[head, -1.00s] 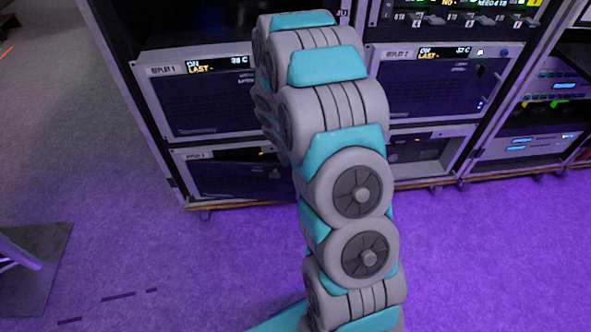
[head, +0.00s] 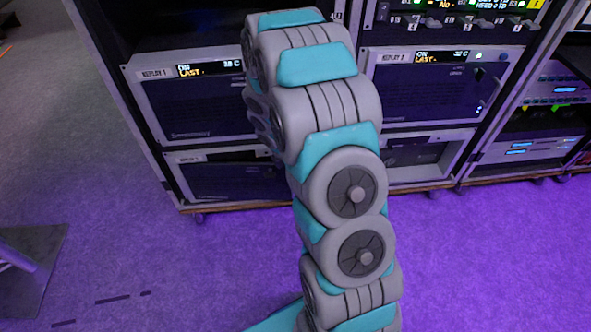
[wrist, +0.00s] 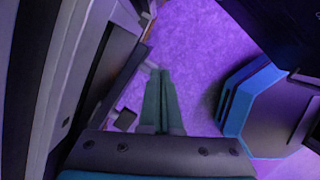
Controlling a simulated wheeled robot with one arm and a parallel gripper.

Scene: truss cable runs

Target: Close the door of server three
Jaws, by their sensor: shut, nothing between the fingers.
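The lower left unit (head: 235,180) of the rack is probably server three, but its label is too small to read surely. Its dark front panel looks tilted out at the top, and its right end is hidden behind my arm. In the head view my gripper is hidden behind my arm. In the wrist view my gripper (wrist: 161,100) has its two green fingers together, empty, over the purple floor. A dark panel in a grey frame (wrist: 108,75) stands just left of the fingers; I cannot tell whether they touch or which unit it is.
The Replay 1 unit (head: 205,108) is directly above, and the Replay 2 unit (head: 430,88) is to the right. An open-fronted bay (head: 425,160) is below Replay 2. Purple carpet (head: 180,265) in front is clear. A dark base plate (head: 30,265) lies at the far left.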

